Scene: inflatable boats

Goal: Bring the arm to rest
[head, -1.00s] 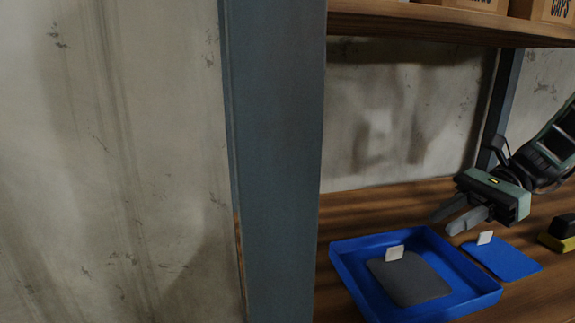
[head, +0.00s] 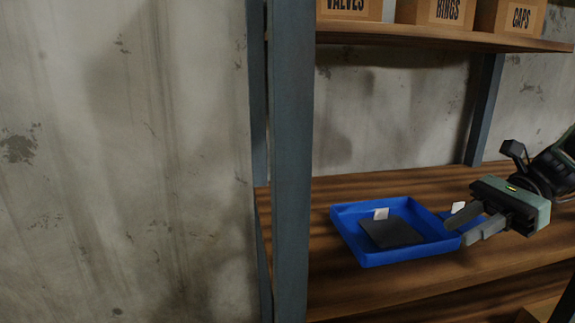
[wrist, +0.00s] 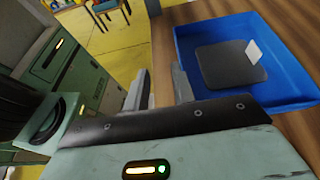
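My gripper (head: 464,230) is at the right in the head view, beside the right end of the blue tray, with its fingers pointing left. In the wrist view my gripper (wrist: 160,72) has its two fingers apart with nothing between them. The blue tray (head: 352,232) sits on the wooden shelf board and holds a dark grey patch (head: 394,234) with a white tab. The tray also shows at the upper right of the wrist view (wrist: 187,45). A blue patch (head: 447,216) with a white tab lies right of the tray, mostly hidden behind my gripper.
A blue-grey shelf post (head: 291,160) stands left of the tray. An upper shelf (head: 430,40) carries boxes marked VALVES, RINGS and CAPS. In the wrist view, yellow floor (wrist: 128,40) and a stool (wrist: 108,8) show beyond the shelf edge. No object shows between the fingers and the tray.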

